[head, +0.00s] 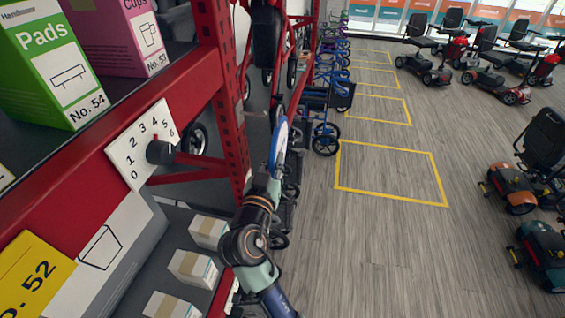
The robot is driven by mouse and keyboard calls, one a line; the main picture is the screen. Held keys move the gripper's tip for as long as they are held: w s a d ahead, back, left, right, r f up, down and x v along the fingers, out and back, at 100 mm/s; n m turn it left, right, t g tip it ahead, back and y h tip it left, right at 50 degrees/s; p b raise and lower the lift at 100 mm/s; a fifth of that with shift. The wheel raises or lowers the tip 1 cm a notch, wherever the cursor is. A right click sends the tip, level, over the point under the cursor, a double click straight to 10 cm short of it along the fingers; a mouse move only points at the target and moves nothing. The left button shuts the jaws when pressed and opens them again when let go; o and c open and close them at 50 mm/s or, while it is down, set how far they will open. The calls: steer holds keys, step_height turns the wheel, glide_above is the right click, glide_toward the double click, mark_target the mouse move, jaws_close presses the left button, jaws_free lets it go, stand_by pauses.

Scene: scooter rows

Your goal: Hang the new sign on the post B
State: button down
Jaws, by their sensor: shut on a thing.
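A round blue-and-white disc (279,145), which looks like the new sign, stands upright and nearly edge-on at the end of my arm. My gripper (274,178) is at its lower edge and shut on it; the fingers are small and partly hidden. The disc is in the air just right of a red perforated rack post (229,110). No letter shows on this post or the red uprights behind, so I cannot tell which is post B. The disc's face and any hanging hole are hard to see.
A red beam (186,95) carries a numbered plate (130,152) with a black knob (159,151) jutting out. Boxes fill the shelves at left. Wheeled walkers (325,135) stand beyond the disc. Yellow floor outlines (392,142) and clear floor lie right; scooters (545,140) stand at far right.

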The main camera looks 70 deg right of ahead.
steer(key=w+f+b, duration=0.1)
steer(key=w+b, duration=0.3)
steer(key=w, duration=0.2)
steer(key=shift+a+f, duration=0.3)
steer(key=shift+a, duration=0.15)
stand_by(0.7)
steer(key=c, duration=1.1)
jaws_free()
steer(key=shift+c, duration=0.2)
steer(key=s+a, duration=0.1)
steer(key=a, duration=1.1)
steer(key=shift+s, duration=0.4)
